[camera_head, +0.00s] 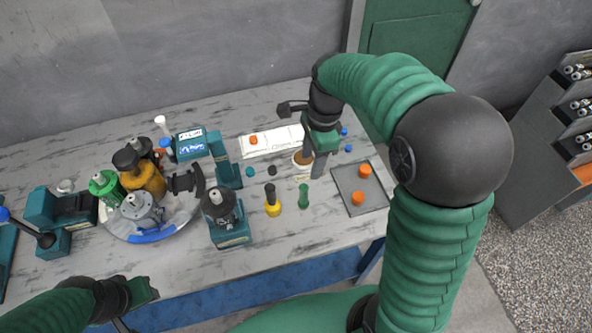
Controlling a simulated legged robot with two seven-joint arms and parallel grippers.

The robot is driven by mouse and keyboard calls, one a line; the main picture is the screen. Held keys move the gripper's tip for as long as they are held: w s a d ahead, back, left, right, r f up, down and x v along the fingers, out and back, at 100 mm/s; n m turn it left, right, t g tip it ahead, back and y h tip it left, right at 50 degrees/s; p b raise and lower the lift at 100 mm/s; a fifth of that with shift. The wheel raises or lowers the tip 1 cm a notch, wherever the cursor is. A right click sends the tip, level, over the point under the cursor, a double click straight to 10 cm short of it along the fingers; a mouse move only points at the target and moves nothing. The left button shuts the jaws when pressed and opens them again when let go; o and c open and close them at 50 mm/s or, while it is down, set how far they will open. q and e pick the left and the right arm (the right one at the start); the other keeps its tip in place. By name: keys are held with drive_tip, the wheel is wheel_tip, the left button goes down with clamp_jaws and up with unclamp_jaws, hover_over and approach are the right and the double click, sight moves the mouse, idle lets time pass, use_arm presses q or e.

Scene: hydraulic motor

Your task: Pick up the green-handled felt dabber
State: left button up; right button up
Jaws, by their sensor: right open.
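The green-handled felt dabber (304,196) stands upright on the worktable, right of a yellow-based one with a dark top (272,201). My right gripper (317,166) is above the table, pointing down, behind and slightly right of the green dabber in the picture. My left gripper (139,292) is low at the left, in front of the table's front edge. Its fingers are not clear enough to tell their state.
A grey tray (376,195) with orange pieces lies right of the dabber. A round turntable with motors (155,234) stands at the left, and a teal fixture with a dark motor (225,222) stands nearer. A white strip (275,142) lies behind. Bare table surrounds the dabber's front.

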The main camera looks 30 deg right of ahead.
drive_tip(key=b, duration=0.1)
hover_over(303, 195)
drive_tip(key=f, duration=0.7)
drive_tip(key=shift+w+a+f, duration=0.2)
drive_tip(key=f, duration=0.2)
drive_tip(key=d+f, duration=0.1)
drive_tip(key=f, duration=0.2)
drive_tip(key=shift+w+d+f, duration=0.3)
drive_tip(key=f, duration=0.3)
drive_tip(key=shift+a+f+b, duration=0.2)
drive_tip(key=shift+a+b, duration=0.1)
drive_tip(key=shift+b, duration=0.1)
drive_tip(key=shift+w+a, duration=0.1)
drive_tip(key=shift+a, duration=0.2)
drive_tip(key=c, duration=0.4)
drive_tip(key=shift+d, duration=0.35)
clamp_jaws()
use_arm(q)
drive_tip(key=shift+s+a+f, duration=0.15)
drive_tip(key=shift+a+f, duration=0.4)
drive_tip(key=shift+f, duration=0.3)
